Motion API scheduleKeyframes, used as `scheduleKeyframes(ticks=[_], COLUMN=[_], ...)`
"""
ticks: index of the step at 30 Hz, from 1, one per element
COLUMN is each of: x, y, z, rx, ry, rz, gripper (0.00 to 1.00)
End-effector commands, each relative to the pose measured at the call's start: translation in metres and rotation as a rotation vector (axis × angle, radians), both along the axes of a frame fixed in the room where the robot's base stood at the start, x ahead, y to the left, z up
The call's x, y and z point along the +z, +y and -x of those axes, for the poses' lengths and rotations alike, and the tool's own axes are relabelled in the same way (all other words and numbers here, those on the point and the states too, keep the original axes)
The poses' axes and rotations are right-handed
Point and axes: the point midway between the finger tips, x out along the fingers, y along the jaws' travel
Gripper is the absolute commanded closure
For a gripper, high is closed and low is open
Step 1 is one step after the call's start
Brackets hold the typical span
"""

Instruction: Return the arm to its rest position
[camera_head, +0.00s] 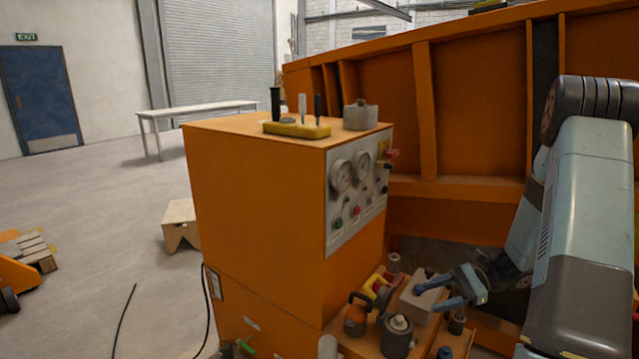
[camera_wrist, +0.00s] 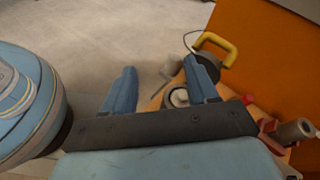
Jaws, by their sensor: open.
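My gripper (camera_head: 436,296) is at the lower right of the head view, at the end of my blue-grey arm. Its two blue fingers are apart, and I see nothing between them that is clearly held. It is over or just in front of a shelf of small items beside the orange control cabinet (camera_head: 255,215). A light grey block (camera_head: 418,302) lies close to the fingers; I cannot tell if they touch it. In the wrist view the gripper (camera_wrist: 162,85) shows two spread blue fingers, with the floor and part of the shelf beyond them.
The cabinet carries a gauge panel (camera_head: 357,187). A large orange sandbed wall (camera_head: 475,110) stands behind. Open floor (camera_head: 100,220) lies left.

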Motion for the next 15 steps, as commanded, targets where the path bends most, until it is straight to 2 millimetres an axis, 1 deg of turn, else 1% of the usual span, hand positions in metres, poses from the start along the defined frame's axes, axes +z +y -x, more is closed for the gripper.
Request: scheduleKeyframes(ticks=[1,3,15], x=[0.012,0.027,0.099], y=[0.005,0.012,0.042], z=[0.003,0.008,0.043], rx=[0.032,0.075,0.309], ry=[-0.024,-0.053,-0.235], rz=[0.034,0.079,0.341], gripper=[0.42,0.42,0.42])
